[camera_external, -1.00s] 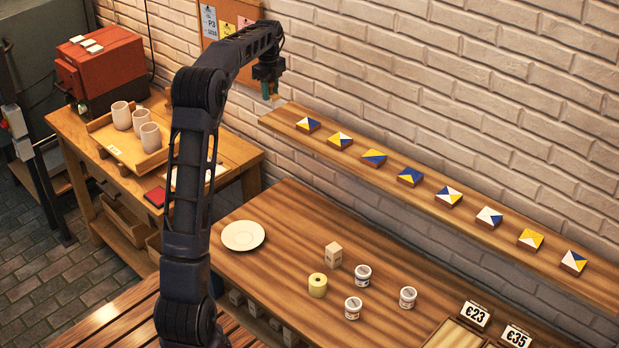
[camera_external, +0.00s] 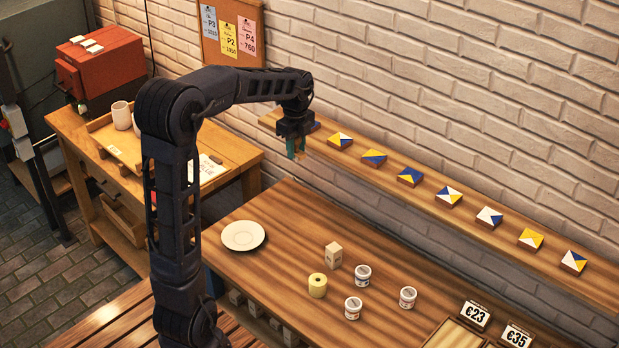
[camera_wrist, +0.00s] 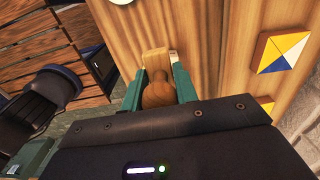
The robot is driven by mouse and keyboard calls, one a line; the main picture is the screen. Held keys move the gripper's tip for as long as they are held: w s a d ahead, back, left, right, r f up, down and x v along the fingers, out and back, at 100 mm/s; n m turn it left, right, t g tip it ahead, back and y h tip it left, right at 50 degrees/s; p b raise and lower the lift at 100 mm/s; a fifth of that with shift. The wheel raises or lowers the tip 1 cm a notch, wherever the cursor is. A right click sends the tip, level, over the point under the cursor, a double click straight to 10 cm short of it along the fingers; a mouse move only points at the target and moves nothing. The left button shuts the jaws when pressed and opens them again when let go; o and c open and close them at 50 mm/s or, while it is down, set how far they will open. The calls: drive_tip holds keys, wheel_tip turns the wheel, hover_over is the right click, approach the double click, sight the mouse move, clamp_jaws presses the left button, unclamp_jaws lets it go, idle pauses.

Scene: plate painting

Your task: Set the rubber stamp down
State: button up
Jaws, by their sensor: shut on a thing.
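My gripper (camera_external: 294,150) hangs in the air near the left end of the wall shelf, above the back of the worktable (camera_external: 300,215). Its teal fingers (camera_wrist: 158,88) are shut on the rubber stamp. The stamp shows a rounded brown wooden handle (camera_wrist: 158,94) between the fingers and a paler wooden block beyond it in the wrist view. In the outside view the stamp is mostly hidden by the fingers. A white plate (camera_external: 243,236) lies on the worktable at left; its edge also shows in the wrist view (camera_wrist: 121,1).
Price signs (camera_external: 475,315) stand at lower right. The table between plate and shelf is bare.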

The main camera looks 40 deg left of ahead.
sight(298, 253)
drive_tip(key=f, duration=1.2)
drive_tip(key=s+d+f, duration=0.1)
drive_tip(key=f, duration=1.2)
drive_tip(key=s+d+f, duration=0.1)
drive_tip(key=f, duration=1.1)
drive_tip(key=shift+f, duration=0.2)
drive_tip(key=shift+f, duration=0.1)
drive_tip(key=o, duration=1)
drive_tip(key=shift+c, duration=0.2)
